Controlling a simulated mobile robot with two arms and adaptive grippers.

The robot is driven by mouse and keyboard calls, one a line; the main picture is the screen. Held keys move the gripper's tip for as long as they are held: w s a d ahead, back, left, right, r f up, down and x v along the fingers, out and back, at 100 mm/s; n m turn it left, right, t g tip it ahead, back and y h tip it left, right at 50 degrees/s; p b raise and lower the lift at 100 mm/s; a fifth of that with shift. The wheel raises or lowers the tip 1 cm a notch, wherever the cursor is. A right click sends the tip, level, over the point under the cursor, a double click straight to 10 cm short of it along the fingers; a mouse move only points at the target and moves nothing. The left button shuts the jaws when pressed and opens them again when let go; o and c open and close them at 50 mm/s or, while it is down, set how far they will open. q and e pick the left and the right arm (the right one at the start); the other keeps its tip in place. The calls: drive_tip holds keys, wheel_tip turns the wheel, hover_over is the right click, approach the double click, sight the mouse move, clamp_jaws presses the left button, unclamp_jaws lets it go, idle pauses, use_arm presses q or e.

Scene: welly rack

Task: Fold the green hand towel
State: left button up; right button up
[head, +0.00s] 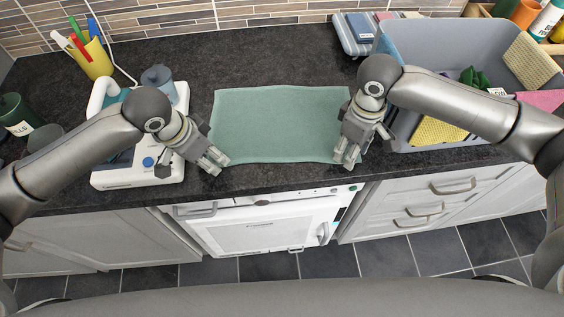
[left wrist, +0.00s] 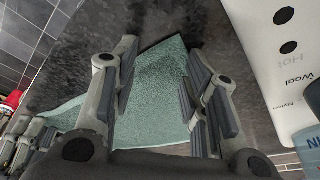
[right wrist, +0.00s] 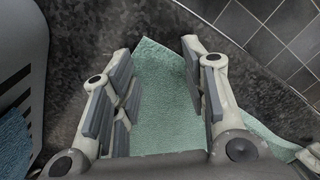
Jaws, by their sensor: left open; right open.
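The green hand towel (head: 278,124) lies flat and spread out on the dark worktop. My left gripper (head: 216,163) is open above the towel's front left corner; in the left wrist view the towel (left wrist: 160,95) shows between its open fingers (left wrist: 165,85). My right gripper (head: 347,160) is open at the towel's front right corner; in the right wrist view that corner of the towel (right wrist: 160,85) shows between its open fingers (right wrist: 160,90). Neither gripper holds the towel. The exact gap between the fingertips and the cloth is hard to tell.
A white iron-like appliance (head: 138,172) stands left of the towel, with a yellow pen cup (head: 92,62) behind it. A grey basket (head: 425,42) of cloths stands at the right. Folded cloths (head: 352,35) lie at the back. The worktop (head: 270,60) behind the towel is clear.

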use_arm(q)
drive_tip(key=shift+f, duration=0.15)
use_arm(e)
drive_tip(key=shift+f, duration=0.15)
use_arm(q)
clamp_jaws()
use_arm(e)
drive_tip(key=shift+s+f, duration=0.1)
drive_tip(key=shift+f, duration=0.05)
clamp_jaws()
idle(0.4)
